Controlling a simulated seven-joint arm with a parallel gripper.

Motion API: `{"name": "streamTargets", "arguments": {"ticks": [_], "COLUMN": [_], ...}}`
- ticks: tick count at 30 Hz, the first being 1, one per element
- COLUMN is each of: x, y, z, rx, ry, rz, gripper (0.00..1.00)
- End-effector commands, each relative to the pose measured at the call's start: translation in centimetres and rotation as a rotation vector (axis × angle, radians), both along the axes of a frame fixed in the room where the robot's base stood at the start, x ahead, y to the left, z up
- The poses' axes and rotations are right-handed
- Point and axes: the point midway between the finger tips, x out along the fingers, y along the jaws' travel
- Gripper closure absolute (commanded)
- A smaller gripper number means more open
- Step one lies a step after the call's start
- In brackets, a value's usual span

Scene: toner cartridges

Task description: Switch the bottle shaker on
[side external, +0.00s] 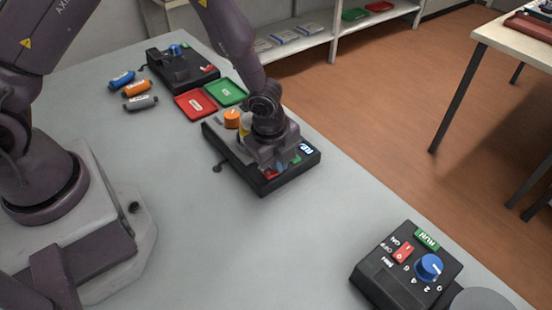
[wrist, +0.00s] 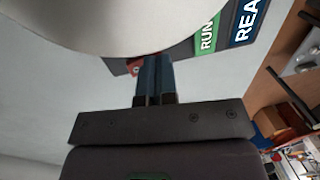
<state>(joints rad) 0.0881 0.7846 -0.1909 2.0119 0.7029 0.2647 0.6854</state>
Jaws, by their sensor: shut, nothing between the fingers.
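A black device (side external: 225,148) at the middle of the table has an orange knob (side external: 231,119), a blue label, a green label and a red part (side external: 271,174) at its near end. I cannot tell from its markings whether it is the bottle shaker. My gripper (side external: 281,168) is low over this end, pointing down. In the wrist view its blue fingers (wrist: 155,78) are together and empty, beside a red switch (wrist: 134,67) that they partly hide. Whether they touch it, and its position, I cannot tell. Green RUN (wrist: 207,35) and blue REA… (wrist: 246,22) labels show alongside.
A pale round surface (wrist: 110,25) fills the upper wrist view. Another black device (side external: 408,265) with a blue knob and red switch stands front right. A third (side external: 182,66) stands at the back, near red (side external: 195,104) and green (side external: 226,92) trays and small cylinders (side external: 137,88). The front middle is clear.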

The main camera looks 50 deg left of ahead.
Motion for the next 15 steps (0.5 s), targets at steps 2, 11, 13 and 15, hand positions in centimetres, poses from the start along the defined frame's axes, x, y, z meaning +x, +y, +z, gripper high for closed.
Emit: {"name": "streamTargets", "arguments": {"ticks": [2,11,13,15], "x": [-0.1,-0.6,-0.9,-1.2], "y": [0.1,0.1,0.1,0.1], "z": [-0.1,0.0,0.0,0.1], "rx": [0.002,0.003,0.003,0.003], "ry": [0.002,0.004,0.004,0.004], "rz": [0.0,-0.001,-0.002,-0.002], "gripper": [1.0,1.0,1.0,1.0]}}
